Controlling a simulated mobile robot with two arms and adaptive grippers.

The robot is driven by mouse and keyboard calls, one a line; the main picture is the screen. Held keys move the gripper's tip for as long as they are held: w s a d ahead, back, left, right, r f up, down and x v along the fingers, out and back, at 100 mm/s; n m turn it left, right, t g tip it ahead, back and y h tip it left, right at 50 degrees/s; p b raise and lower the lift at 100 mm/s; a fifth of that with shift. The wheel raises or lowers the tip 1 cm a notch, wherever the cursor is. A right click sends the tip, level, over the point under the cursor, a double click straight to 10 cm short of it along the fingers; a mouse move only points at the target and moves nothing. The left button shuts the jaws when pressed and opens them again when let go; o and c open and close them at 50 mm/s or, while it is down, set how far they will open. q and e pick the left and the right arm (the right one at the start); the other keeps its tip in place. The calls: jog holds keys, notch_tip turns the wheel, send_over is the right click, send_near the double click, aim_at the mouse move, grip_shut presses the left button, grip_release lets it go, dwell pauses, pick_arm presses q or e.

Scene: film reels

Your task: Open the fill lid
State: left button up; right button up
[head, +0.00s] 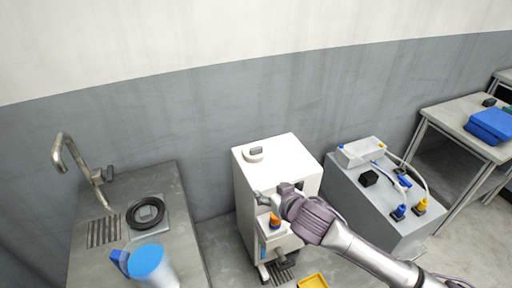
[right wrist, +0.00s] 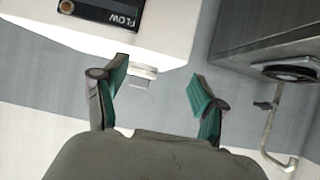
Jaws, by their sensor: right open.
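The fill lid (head: 254,153) is a small round white piece with a grey tab on top of the white cabinet (head: 248,185), and it looks closed. In the right wrist view, what looks like the lid (right wrist: 143,76) sticks out past the cabinet's edge, between and beyond the fingers. My right gripper (head: 262,198) is in front of the cabinet, nearer the camera than the lid. In the right wrist view its green-padded fingers (right wrist: 160,82) are apart with nothing between them. My left gripper is not in view.
A dark panel marked FLOW (right wrist: 100,10) is on the cabinet. A sink counter (head: 180,215) with a blue-topped jug (head: 150,265) stands left. A grey unit (head: 375,205) with hoses stands right. A yellow tray (head: 312,282) is low in front. The space above the cabinet is clear.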

jog(key=t, duration=0.1)
send_near(257, 149)
jog(key=s+d, duration=0.1)
jog(key=s, duration=0.2)
jog(key=shift+y, duration=0.3)
jog(key=x, duration=0.4)
jog(key=p+x, duration=0.1)
jog(key=x, duration=0.4)
jog(key=r+x, duration=0.1)
jog(key=x, duration=0.3)
jog(key=shift+w+f, duration=0.1)
jog(key=shift+w, duration=0.5)
jog(key=shift+d, duration=0.1)
grip_shut()
